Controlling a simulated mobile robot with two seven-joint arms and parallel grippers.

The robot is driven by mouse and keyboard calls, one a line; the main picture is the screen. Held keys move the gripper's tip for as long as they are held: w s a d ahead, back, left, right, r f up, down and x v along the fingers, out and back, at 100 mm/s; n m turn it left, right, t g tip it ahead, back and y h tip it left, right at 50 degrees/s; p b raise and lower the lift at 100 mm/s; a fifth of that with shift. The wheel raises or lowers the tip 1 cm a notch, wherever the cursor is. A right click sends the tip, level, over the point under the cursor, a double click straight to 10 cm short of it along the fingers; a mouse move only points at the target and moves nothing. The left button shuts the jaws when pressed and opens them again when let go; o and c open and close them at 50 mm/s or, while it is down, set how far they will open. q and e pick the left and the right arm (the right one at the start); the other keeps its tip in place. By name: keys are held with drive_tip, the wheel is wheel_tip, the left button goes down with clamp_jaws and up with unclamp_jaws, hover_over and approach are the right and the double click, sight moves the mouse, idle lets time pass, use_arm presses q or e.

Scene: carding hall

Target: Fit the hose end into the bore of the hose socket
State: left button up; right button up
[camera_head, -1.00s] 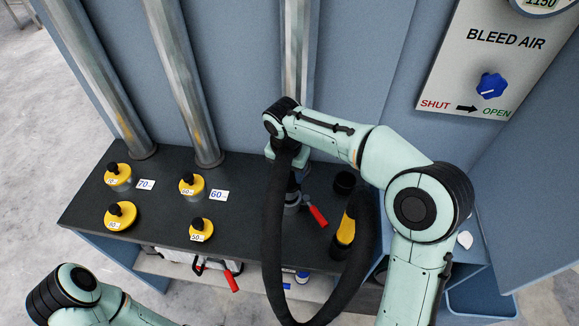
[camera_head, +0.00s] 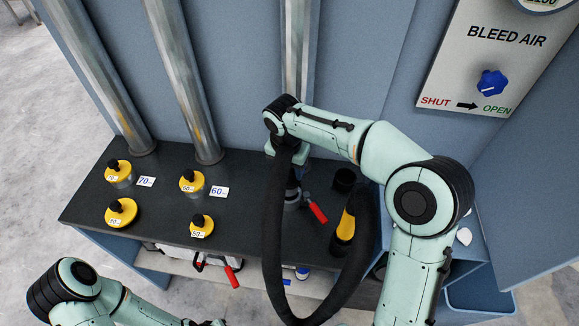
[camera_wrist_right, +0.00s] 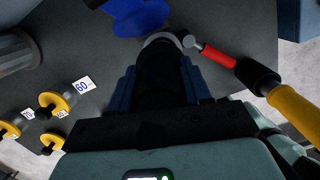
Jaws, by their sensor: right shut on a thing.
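My right gripper (camera_head: 291,157) is shut on the black hose end, pointing down above the bench at the back. In the right wrist view the dark hose end (camera_wrist_right: 162,72) sits between the two blue fingers. The hose socket (camera_head: 292,203), a grey ring with a red lever (camera_head: 318,212), is directly below it. Its pale rim (camera_wrist_right: 165,38) shows just past the hose end in the wrist view. Hose and gripper cover the bore, so I cannot tell whether the end is inside. My left arm is at the lower left, with its gripper mostly cut off by the bottom edge.
The black hose (camera_head: 271,245) loops down past the bench front and back up by a yellow-and-black fitting (camera_head: 346,225). Several yellow-capped weights (camera_head: 120,212) stand on the left of the dark bench (camera_head: 150,232). Metal pipes (camera_head: 182,75) rise behind. A bleed-air panel (camera_head: 465,75) is upper right.

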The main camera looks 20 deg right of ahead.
sight(289, 181)
use_arm(q)
drive_tip(key=shift+w+r+p, duration=0.35)
drive_tip(key=shift+w+r, duration=0.1)
drive_tip(key=shift+w, duration=0.1)
idle(1.0)
drive_tip(key=shift+s+f+b, duration=0.85)
drive_tip(key=shift+s+f, duration=0.3)
drive_tip(key=shift+s, duration=0.1)
use_arm(e)
drive_tip(key=shift+f, duration=3)
drive_tip(key=o, duration=1.3)
drive_tip(key=r, duration=0.4)
drive_tip(key=r+p, duration=0.1)
drive_tip(key=r, duration=0.3)
drive_tip(key=s+a+r, duration=0.1)
drive_tip(key=r, duration=0.3)
drive_tip(key=shift+a+r+p, duration=0.1)
drive_tip(key=shift+r+p, duration=0.3)
drive_tip(key=shift+s+r, duration=0.15)
drive_tip(key=shift+r, duration=0.05)
use_arm(q)
drive_tip(key=w+r, duration=0.2)
drive_tip(key=shift+w+r, duration=0.2)
drive_tip(key=shift+w, duration=0.1)
drive_tip(key=shift+s, duration=0.1)
